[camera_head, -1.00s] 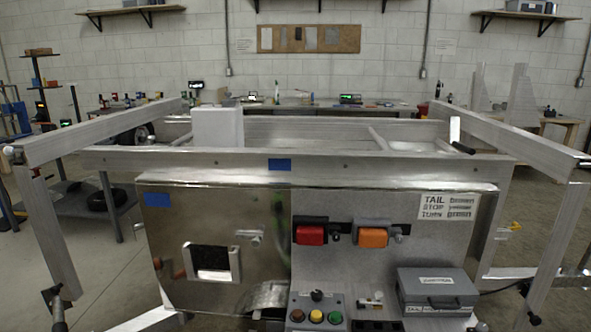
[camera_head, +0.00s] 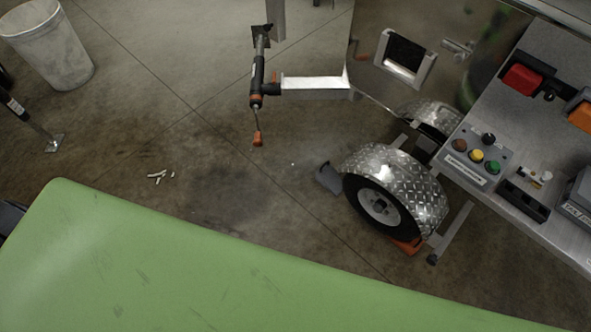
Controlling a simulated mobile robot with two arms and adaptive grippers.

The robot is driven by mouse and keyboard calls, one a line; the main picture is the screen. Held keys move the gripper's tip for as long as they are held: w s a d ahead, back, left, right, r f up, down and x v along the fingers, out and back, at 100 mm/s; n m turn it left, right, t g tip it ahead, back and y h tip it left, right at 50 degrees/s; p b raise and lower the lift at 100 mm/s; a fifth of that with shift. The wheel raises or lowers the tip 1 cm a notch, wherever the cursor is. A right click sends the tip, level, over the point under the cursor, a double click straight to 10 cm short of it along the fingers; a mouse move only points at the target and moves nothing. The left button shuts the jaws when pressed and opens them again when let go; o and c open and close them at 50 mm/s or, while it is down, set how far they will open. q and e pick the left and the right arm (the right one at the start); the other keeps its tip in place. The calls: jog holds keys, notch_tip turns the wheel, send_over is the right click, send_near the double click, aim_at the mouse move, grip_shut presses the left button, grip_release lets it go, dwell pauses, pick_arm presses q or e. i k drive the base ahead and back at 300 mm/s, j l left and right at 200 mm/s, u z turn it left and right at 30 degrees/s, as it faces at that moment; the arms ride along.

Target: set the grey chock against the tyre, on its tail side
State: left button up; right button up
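The tyre (camera_head: 380,206) stands on the floor under a shiny tread-plate mudguard (camera_head: 405,180), right of centre in the head view. A dark grey piece (camera_head: 328,178) sits at the left end of the mudguard, close beside the tyre. I cannot tell whether it is the grey chock or a flap of the mudguard. An orange chock-like piece (camera_head: 408,245) lies low at the tyre's right side, partly hidden by tyre and mudguard. Neither of my grippers is in view.
A black post with an orange end (camera_head: 257,85) stands by a metal bar left of the trailer. A pale bin (camera_head: 48,45) is at upper left, and small white scraps (camera_head: 160,176) lie on the floor. Floor left of the tyre is mostly clear. A control box (camera_head: 470,160) overhangs at right.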

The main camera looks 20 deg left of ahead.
aim_at(326, 175)
jog(key=u, duration=0.15)
jog(key=j+z, duration=0.1)
jog(key=z, duration=0.15)
jog(key=j+z, duration=0.25)
jog(key=i+j+z, duration=0.15)
jog(key=j+z, duration=0.2)
jog(key=j, duration=0.8)
jog(key=j+z, duration=0.3)
jog(key=j, duration=0.85)
